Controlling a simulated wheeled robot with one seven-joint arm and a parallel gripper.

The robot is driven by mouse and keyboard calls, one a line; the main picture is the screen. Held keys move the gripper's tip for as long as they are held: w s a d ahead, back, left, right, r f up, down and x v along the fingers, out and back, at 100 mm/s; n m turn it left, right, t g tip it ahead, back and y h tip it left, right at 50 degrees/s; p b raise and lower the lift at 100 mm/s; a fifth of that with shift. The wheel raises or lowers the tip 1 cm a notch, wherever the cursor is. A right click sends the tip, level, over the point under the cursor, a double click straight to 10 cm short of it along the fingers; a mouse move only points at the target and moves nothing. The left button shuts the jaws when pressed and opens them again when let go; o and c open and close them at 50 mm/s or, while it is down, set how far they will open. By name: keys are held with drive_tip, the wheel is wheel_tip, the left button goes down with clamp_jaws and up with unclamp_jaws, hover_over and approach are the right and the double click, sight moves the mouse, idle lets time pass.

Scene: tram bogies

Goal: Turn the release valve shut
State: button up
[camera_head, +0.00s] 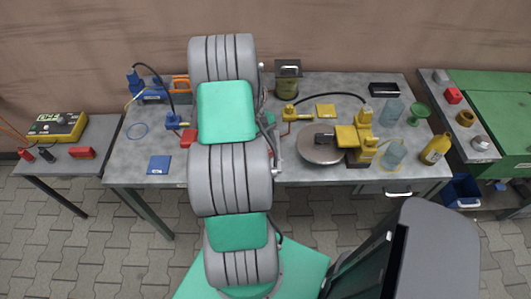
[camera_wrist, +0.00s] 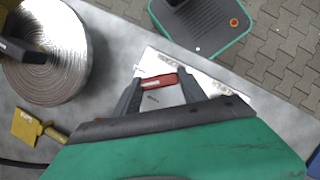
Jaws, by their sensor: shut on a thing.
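In the wrist view my gripper (camera_wrist: 161,88) has its two dark fingers on either side of a small red bar (camera_wrist: 159,80) with a pale marking. It is shut on this bar, which looks like a handle; whether it belongs to the release valve I cannot tell. A pale plate with small dark markings (camera_wrist: 232,97) lies behind the fingers. In the head view my grey and green arm hides the grasp.
A round metal disc (camera_head: 320,146) lies right of my arm and also shows in the wrist view (camera_wrist: 48,52).

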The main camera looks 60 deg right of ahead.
drive_tip(key=m+b, duration=0.1)
drive_tip(key=m, duration=0.1)
drive_tip(key=m+t+y+b, duration=0.1)
drive_tip(key=m, duration=0.1)
drive_tip(key=shift+s+d+f+b, duration=0.1)
drive_tip(key=shift+d+f+b, duration=0.1)
drive_tip(key=shift+b, duration=0.1)
drive_tip(key=shift+r+m+t+y+b, duration=0.15)
drive_tip(key=shift+m+t+y+b, duration=0.35)
drive_tip(key=shift+m+b, duration=0.85)
drive_tip(key=shift+m+p, duration=0.35)
drive_tip(key=shift+m, duration=0.2)
drive_tip(key=o, duration=1.4)
drive_tip(key=shift+c, duration=0.2)
drive_tip(key=shift+r, duration=0.1)
drive_tip(key=v, duration=0.7)
drive_tip(key=shift+r+b, duration=0.3)
drive_tip(key=shift+b, duration=0.1)
